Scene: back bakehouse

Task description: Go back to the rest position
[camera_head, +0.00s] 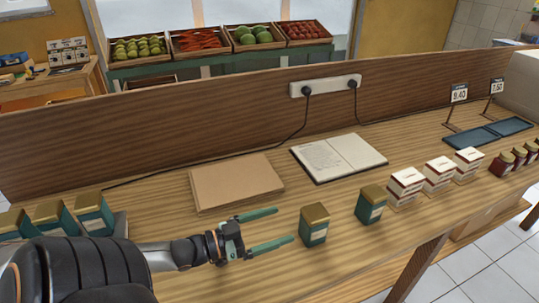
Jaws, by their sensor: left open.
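My left gripper (266,229) is at the front middle of the wooden counter (240,272). Its two green fingers are spread and point right, with nothing between them. A green tin with a gold lid (313,226) stands just right of the fingertips, apart from them as far as I can tell. A second green tin (371,204) stands farther right. My left arm comes in from the lower left and covers part of the counter's front. My right gripper does not show.
Several green tins (94,214) stand at the left behind my arm. A brown folder (236,181) and an open book (338,157) lie behind the gripper. White boxes (406,187) and dark red jars (502,163) line the right. A wooden back panel (200,112) carries a power strip (325,86) with cables.

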